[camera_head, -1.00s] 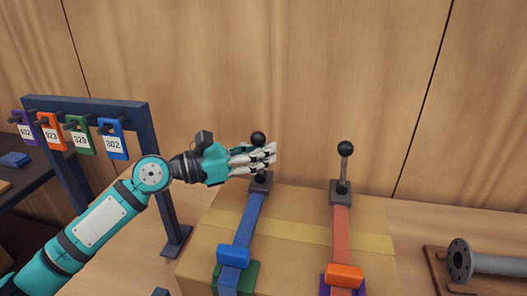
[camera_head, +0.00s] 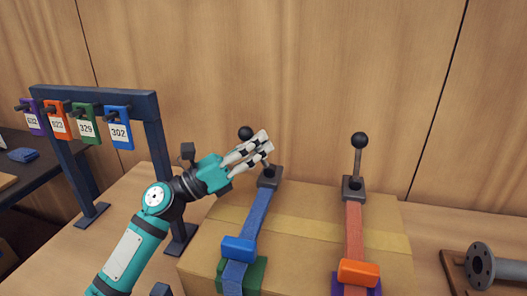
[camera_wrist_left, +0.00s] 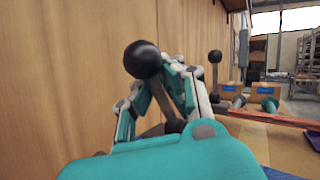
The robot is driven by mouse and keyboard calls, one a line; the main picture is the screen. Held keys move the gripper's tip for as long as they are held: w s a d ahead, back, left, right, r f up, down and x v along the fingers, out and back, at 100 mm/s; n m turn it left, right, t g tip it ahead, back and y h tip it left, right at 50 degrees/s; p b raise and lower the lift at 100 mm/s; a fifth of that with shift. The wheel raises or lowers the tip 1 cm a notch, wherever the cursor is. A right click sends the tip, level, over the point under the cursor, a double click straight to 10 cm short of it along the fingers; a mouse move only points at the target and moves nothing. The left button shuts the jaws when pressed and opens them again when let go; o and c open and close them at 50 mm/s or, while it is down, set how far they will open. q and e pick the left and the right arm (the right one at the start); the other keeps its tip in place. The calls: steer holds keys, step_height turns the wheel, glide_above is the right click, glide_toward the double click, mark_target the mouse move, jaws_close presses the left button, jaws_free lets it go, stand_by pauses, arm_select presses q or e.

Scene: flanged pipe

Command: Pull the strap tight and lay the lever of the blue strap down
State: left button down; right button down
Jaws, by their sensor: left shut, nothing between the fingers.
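The blue strap (camera_head: 257,212) runs over the cardboard box to a dark lever base (camera_head: 270,177). Its lever has a black ball knob (camera_head: 245,133) and leans to the left; my fingers hide much of the stem. My left gripper (camera_head: 267,142) is shut and empty, in front of the lever, fingertips pointing up and right. In the left wrist view the knob (camera_wrist_left: 142,59) shows large by the fingers; contact cannot be told. A blue buckle (camera_head: 238,249) sits on the strap near the box's front. My right gripper is not in view.
An orange strap (camera_head: 354,232) with an upright lever (camera_head: 359,141) lies to the right on the box (camera_head: 305,225). A dark rack (camera_head: 95,92) with numbered tags stands left. A grey flanged pipe (camera_head: 505,268) lies far right. The wooden wall is close behind.

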arm_select(q)
steer(key=shift+a+n+t+h+b, duration=0.3)
steer(key=shift+n+t+b, duration=0.1)
steer(key=shift+n+t, duration=0.25)
steer(key=shift+r, duration=0.1)
steer(key=c, duration=1.4)
jaws_free()
steer(key=shift+s+a, duration=0.1)
steer(key=shift+f, duration=0.2)
steer(key=shift+s+a+f, duration=0.1)
steer(key=shift+a+f, duration=0.1)
steer(key=shift+a, duration=0.1)
steer(key=v, duration=1.1)
